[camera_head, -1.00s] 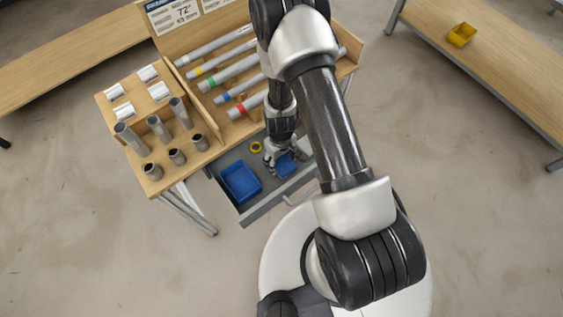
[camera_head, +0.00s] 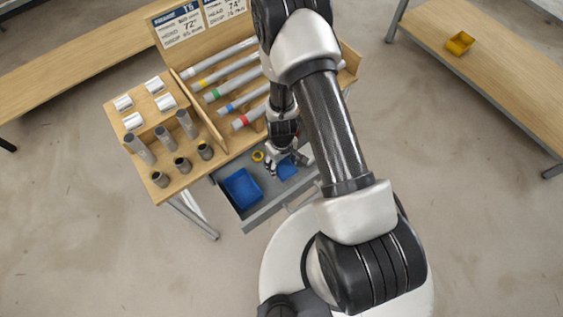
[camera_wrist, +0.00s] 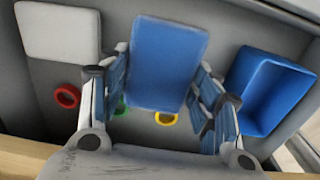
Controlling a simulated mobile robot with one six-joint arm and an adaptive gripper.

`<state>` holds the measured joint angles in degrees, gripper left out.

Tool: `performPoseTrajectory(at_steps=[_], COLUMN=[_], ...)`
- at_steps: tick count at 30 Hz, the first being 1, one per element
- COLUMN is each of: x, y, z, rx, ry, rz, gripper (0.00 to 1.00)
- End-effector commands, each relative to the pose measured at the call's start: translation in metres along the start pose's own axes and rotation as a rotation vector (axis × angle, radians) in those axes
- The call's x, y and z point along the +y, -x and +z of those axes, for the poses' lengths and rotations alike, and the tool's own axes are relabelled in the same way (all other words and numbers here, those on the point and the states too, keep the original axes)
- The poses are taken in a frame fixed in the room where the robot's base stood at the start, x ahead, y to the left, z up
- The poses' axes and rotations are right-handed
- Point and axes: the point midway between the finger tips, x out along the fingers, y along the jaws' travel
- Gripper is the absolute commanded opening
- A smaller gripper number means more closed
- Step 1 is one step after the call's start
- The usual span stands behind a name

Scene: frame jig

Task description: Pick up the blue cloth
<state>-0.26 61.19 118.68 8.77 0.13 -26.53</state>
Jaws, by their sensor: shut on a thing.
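The blue cloth (camera_wrist: 168,58) is a flat blue rectangle between the two fingers of my gripper (camera_wrist: 160,82) in the wrist view. The gripper is shut on it, with one finger at each side. In the head view the blue cloth (camera_head: 287,169) shows just below my gripper (camera_head: 284,156), over the grey open drawer (camera_head: 262,214). Whether the cloth still touches the drawer floor cannot be told. The arm hides part of the drawer's right side.
A blue bin (camera_wrist: 262,90) stands in the drawer right of the cloth in the wrist view. A white flat piece (camera_wrist: 58,32) lies at the upper left. Red (camera_wrist: 67,95), green (camera_wrist: 121,106) and yellow (camera_wrist: 165,118) rings lie nearby. The wooden bench (camera_head: 150,120) holding pipes rises behind the drawer.

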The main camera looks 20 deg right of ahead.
Motion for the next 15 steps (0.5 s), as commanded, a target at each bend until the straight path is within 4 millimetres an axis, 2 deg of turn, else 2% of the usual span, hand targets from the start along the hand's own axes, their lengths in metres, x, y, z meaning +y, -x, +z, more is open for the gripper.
performPoseTrajectory(at_steps=[1,8,15], x=[0.000,0.000,0.000], y=[0.015,0.054,0.103], z=[0.000,0.000,-0.001], rx=[0.000,0.001,0.004], ry=[0.000,0.001,0.001], rz=[0.000,0.000,0.002], gripper=[0.34,0.34,0.34])
